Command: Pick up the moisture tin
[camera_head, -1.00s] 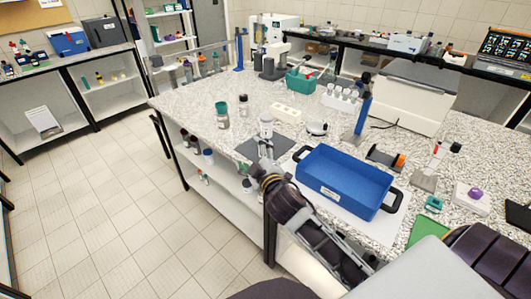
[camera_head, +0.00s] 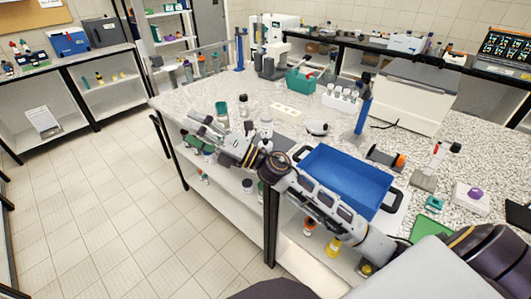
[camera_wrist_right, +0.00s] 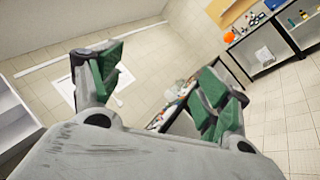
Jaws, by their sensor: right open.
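My right gripper (camera_head: 200,128) reaches over the front left part of the granite bench, by the bench edge. Its green-padded fingers are spread wide in the right wrist view (camera_wrist_right: 165,95), with only floor and distant benches between them. A small, round, pale container (camera_head: 317,129) stands on the bench left of the blue tray; it may be the moisture tin, but I cannot tell for sure. It is well to the right of the gripper and apart from it. My left gripper is not in view.
A blue tray (camera_head: 345,150) with black handles sits behind my right forearm. A teal-lidded jar (camera_head: 221,110) stands just behind the gripper, with another jar (camera_head: 244,106) beside it. A white bottle (camera_head: 266,122) stands farther right. A teal bin (camera_head: 300,80) is at the back.

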